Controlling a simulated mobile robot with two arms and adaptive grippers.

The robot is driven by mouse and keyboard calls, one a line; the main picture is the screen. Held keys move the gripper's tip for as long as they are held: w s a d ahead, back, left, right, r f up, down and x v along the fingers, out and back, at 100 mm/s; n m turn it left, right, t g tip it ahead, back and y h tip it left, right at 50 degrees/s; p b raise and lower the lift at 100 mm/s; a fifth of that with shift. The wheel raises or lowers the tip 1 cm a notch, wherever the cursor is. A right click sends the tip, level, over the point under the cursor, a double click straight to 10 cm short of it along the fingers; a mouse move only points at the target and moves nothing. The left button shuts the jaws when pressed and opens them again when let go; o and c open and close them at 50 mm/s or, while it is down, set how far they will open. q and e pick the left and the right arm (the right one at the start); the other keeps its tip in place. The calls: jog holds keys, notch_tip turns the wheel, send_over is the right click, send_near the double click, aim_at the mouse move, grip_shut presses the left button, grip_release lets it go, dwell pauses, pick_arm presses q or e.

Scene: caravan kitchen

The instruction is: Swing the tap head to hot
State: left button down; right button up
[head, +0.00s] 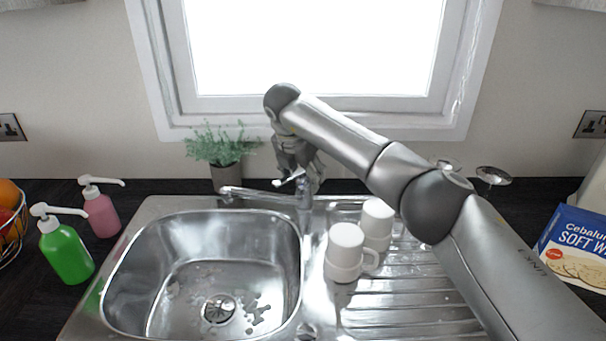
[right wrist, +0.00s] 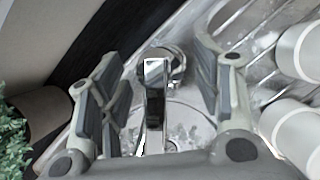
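The chrome tap (head: 304,194) stands at the back edge of the sink, its spout (head: 250,195) pointing left over the basin. A small lever (head: 290,178) sits at its top, partly hidden by my right gripper (head: 300,160). My right gripper points down over the tap from behind the sink. In the right wrist view, my right gripper (right wrist: 160,95) is open, its two fingers on either side of the tap head (right wrist: 155,80), with a gap showing on both sides. My left gripper is not in view.
The steel basin (head: 133,262) is empty. Two white mugs (head: 345,253) (head: 378,218) stand on the drainer right of the tap. A potted plant (head: 226,177) stands behind the spout. Green (head: 66,253) and pink (head: 101,215) soap bottles stand left, a blue box (head: 578,240) right.

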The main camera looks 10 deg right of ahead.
jog(key=v, duration=1.2)
